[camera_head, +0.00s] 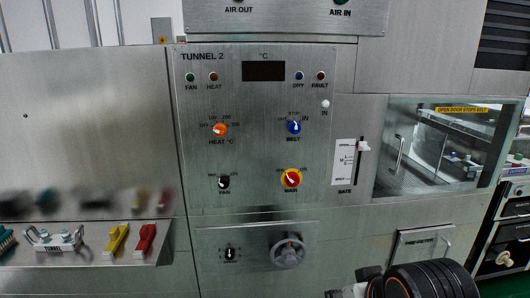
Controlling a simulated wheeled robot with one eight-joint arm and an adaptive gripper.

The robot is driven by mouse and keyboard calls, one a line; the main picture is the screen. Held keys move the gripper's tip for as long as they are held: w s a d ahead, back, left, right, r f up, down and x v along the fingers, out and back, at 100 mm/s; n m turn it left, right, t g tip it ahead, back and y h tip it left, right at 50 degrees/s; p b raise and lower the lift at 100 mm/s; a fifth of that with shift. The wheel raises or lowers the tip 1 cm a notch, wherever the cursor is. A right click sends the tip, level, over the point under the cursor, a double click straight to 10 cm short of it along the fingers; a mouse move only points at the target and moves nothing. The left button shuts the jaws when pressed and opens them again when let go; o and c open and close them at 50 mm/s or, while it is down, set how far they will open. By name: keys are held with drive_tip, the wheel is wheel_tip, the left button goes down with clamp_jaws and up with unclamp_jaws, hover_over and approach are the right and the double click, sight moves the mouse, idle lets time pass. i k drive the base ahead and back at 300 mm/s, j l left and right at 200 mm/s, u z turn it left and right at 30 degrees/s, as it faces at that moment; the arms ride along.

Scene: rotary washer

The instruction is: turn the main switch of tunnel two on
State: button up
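The main switch (291,179) is a red rotary knob on a round yellow plate, above the label MAIN. It sits at the lower right of the steel TUNNEL 2 panel (258,190). A pale mark shows on the knob; the lettering around it is too small to read, so I cannot tell its setting. Part of my black, ribbed arm shows at the bottom right, below and to the right of the switch and apart from it. My gripper's fingertips do not show.
The orange heat knob (220,130), blue belt knob (294,127) and black fan knob (223,183) surround the switch. A grey handwheel (289,251) protrudes below. A gate slider (362,147) is to the right. Yellow (117,238) and red (144,240) handles stand at lower left.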

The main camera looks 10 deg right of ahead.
sight(293, 180)
drive_tip(key=j+z, duration=0.3)
drive_tip(key=j, duration=0.35)
drive_tip(key=k+j+z, duration=0.1)
drive_tip(key=j+z, duration=0.2)
drive_tip(key=j, duration=0.4)
